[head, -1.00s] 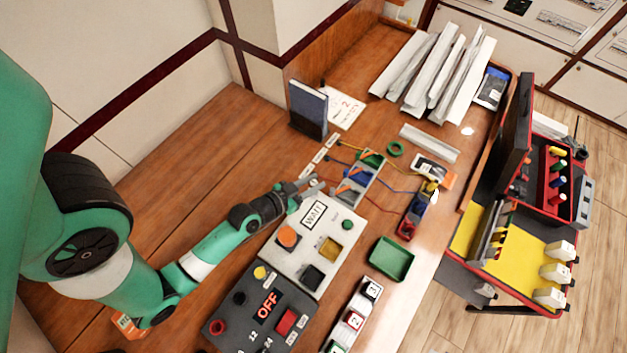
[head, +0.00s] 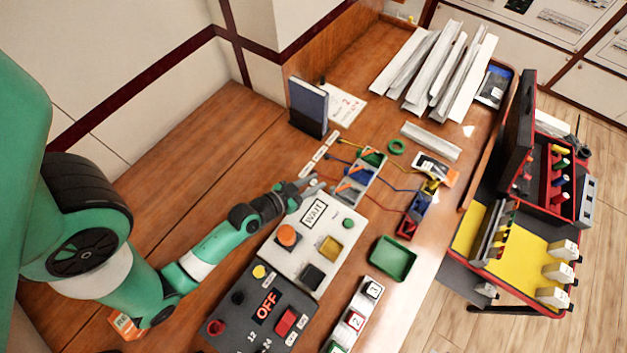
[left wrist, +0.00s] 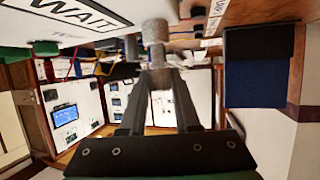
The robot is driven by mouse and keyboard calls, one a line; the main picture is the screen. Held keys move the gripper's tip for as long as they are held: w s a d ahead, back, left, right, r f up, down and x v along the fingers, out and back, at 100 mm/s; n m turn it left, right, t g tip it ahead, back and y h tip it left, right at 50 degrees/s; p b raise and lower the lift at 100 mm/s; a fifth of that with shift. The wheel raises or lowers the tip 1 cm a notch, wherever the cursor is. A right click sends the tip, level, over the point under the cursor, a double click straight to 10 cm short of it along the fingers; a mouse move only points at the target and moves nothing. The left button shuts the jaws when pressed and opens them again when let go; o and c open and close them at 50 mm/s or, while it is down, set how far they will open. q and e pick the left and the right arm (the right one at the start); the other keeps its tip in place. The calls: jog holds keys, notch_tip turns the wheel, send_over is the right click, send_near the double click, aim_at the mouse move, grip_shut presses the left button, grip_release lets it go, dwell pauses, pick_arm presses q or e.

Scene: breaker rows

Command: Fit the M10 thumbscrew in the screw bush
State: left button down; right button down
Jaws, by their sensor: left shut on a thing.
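My left gripper (head: 314,184) reaches in from the left, above the far end of the white WAIT panel (head: 303,258) and close to a grey rack (head: 365,186). In the left wrist view its two fingers (left wrist: 158,72) close on a grey knurled piece (left wrist: 155,32), which looks like the M10 thumbscrew. The thumbscrew is too small to make out in the head view. I cannot pick out the screw bush in either view. My right gripper is not in view.
A dark OFF panel (head: 262,312) adjoins the WAIT panel. A green tray (head: 393,258) lies to the right. A blue book (head: 308,106) stands behind the gripper. Coloured wires run from the rack to small blocks.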

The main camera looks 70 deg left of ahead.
pick_arm(q)
jog(key=shift+f+b, duration=0.9)
jog(key=shift+f, duration=0.1)
jog(key=c, duration=0.5)
grip_release()
jog(key=shift+c, duration=0.2)
jog(key=b+v, duration=0.4)
jog(key=v, duration=0.7)
jog(key=shift+s+r, duration=0.25)
jog(key=shift+r, duration=0.05)
jog(key=shift+d, duration=0.1)
